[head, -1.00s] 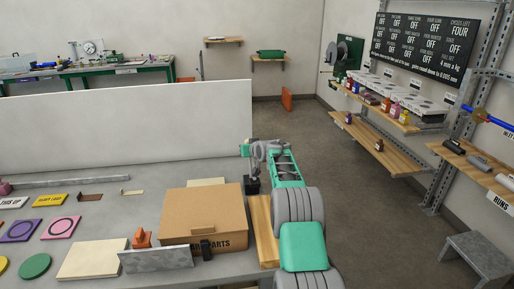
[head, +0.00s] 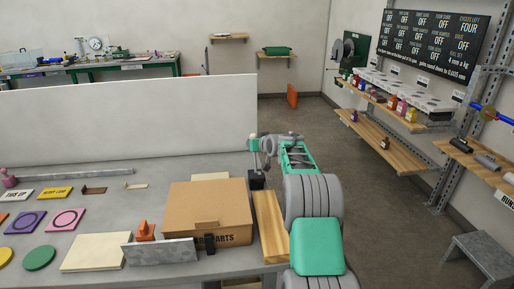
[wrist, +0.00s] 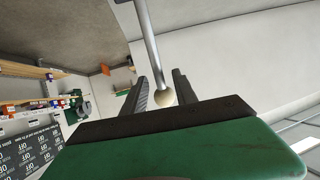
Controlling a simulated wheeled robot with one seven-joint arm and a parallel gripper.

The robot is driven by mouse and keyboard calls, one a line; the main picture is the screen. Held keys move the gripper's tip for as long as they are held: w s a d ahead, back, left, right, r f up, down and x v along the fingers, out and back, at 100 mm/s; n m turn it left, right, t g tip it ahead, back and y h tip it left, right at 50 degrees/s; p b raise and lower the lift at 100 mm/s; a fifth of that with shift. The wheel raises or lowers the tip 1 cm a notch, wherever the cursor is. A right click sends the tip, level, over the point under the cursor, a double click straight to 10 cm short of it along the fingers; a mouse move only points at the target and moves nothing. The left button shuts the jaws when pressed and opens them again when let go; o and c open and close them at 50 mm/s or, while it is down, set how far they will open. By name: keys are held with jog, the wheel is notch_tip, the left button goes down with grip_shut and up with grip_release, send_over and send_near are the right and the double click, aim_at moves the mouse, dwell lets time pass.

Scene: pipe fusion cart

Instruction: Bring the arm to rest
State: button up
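My arm reaches out over the right end of the bench in the head view, with my gripper (head: 264,144) at its far end. Just left of it stands an upright lever with a pale ball knob (head: 254,146) on a black base. In the wrist view the knob (wrist: 165,98) shows between the two dark fingers of my gripper (wrist: 166,78), with its grey rod (wrist: 150,38) running to the top edge. The fingers stand apart and appear open; I cannot tell whether either touches the knob.
A cardboard parts box (head: 207,212), a wooden strip (head: 268,225) and a grey metal plate (head: 160,252) lie by my arm on the bench. A white partition (head: 130,115) stands behind. Wall shelves (head: 390,155) are at right, with open floor (head: 375,215) between.

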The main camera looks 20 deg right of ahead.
jog(key=v, duration=0.3)
dwell(0.4)
jog(key=s+a+r+n+g+y, duration=0.15)
jog(key=s+a+g, duration=0.35)
jog(key=s+a, duration=1.4)
jog(key=s+a+f+g, duration=0.1)
jog(key=s+a+f, duration=0.1)
jog(key=s, duration=0.7)
jog(key=s+a+f+g, duration=0.2)
jog(key=s+f, duration=0.1)
jog(key=s, duration=0.6)
jog(key=s+a+f+g, duration=0.1)
jog(key=s+f, duration=0.2)
jog(key=s, duration=0.6)
jog(key=shift+s+a+h, duration=0.15)
jog(key=shift+a+h, duration=0.2)
jog(key=shift+a, duration=0.05)
jog(key=shift+n, duration=0.25)
